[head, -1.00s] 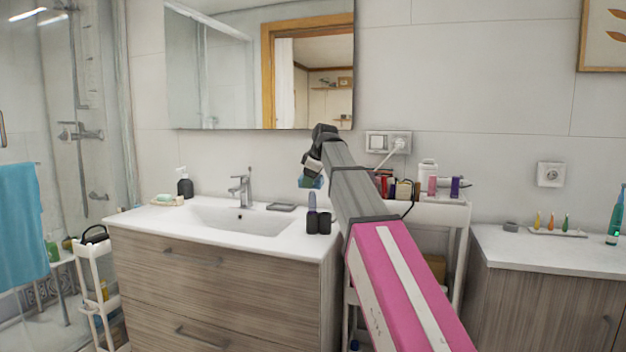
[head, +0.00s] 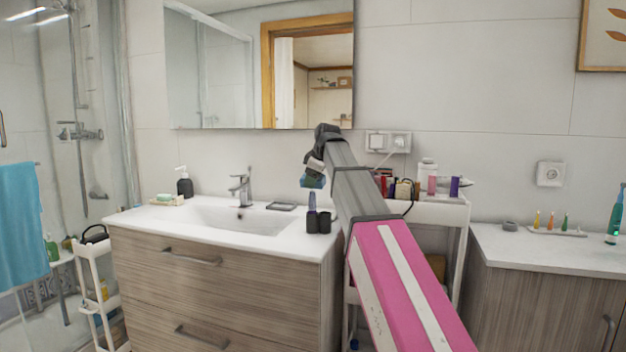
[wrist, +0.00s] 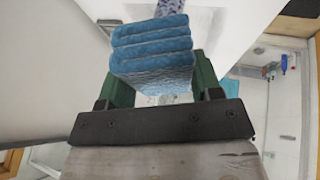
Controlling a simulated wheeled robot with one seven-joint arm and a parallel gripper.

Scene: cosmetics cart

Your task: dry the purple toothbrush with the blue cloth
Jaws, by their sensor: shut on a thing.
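My gripper (head: 314,167) is shut on the folded blue cloth (wrist: 152,50), which sits between the green fingers in the wrist view. In the head view the cloth (head: 312,181) hangs over the right end of the washbasin counter. Just below it stands a slim bluish-purple upright thing (head: 311,202), by the dark cups; it may be the purple toothbrush, but it is too small to be sure. A blue-violet patterned thing (wrist: 172,6) shows past the cloth in the wrist view, cut off by the frame. I cannot tell whether the cloth touches it.
Two dark cups (head: 319,222) stand at the counter's right edge. The white basin (head: 225,217) with its tap (head: 243,188) lies to the left. A white cart (head: 440,212) with cosmetics is to the right, behind my arm. A teal electric toothbrush (head: 615,218) stands far right.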

